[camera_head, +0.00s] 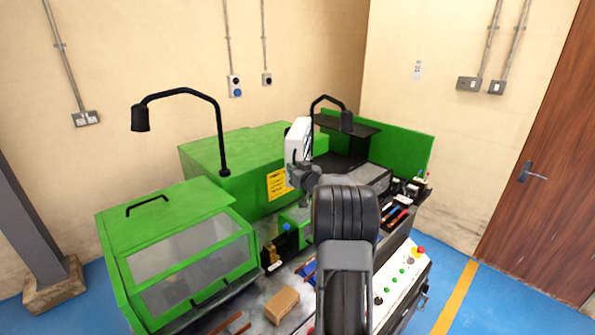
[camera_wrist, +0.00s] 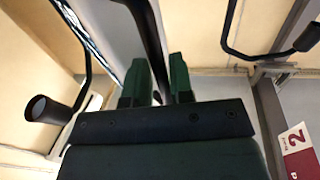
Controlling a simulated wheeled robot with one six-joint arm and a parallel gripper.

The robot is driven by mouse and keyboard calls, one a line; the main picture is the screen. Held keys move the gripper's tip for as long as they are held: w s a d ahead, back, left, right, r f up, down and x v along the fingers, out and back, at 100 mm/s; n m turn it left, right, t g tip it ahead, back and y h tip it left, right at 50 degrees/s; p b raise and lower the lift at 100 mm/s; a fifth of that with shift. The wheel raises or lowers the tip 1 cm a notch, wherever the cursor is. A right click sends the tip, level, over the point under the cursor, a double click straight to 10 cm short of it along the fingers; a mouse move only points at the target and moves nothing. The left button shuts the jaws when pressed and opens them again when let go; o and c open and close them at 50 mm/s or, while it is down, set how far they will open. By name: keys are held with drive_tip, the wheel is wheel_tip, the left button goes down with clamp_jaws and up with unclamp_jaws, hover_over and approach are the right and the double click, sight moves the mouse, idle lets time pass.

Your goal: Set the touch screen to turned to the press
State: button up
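The touch screen (camera_head: 297,138) is a white box above the middle of the green machine. Its white side faces my head camera, and a narrow strip of its dark display shows at its right edge. My gripper (camera_head: 292,172) is at its lower part, partly hidden by my arm. In the wrist view the two dark green fingers of my gripper (camera_wrist: 161,82) are close together with a black bar-shaped handle (camera_wrist: 150,35) between them. The grey-white housing of the screen (camera_wrist: 108,35) is beside the handle. The press itself is not clearly identifiable; my arm covers part of the machine.
A black lamp (camera_head: 183,95) arches at the left, and another lamp (camera_head: 330,105) stands just right of the screen. A green hood with windows (camera_head: 185,255) is at the front left. A cardboard-coloured block (camera_head: 282,304) lies on the machine bed. A button panel (camera_head: 404,275) is at the right.

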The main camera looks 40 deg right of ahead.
drive_tip(key=s+a+b, duration=0.1)
drive_tip(key=s+b, duration=0.2)
drive_tip(key=s, duration=1)
drive_tip(key=shift+s+a, duration=0.15)
drive_tip(key=shift+s, duration=0.2)
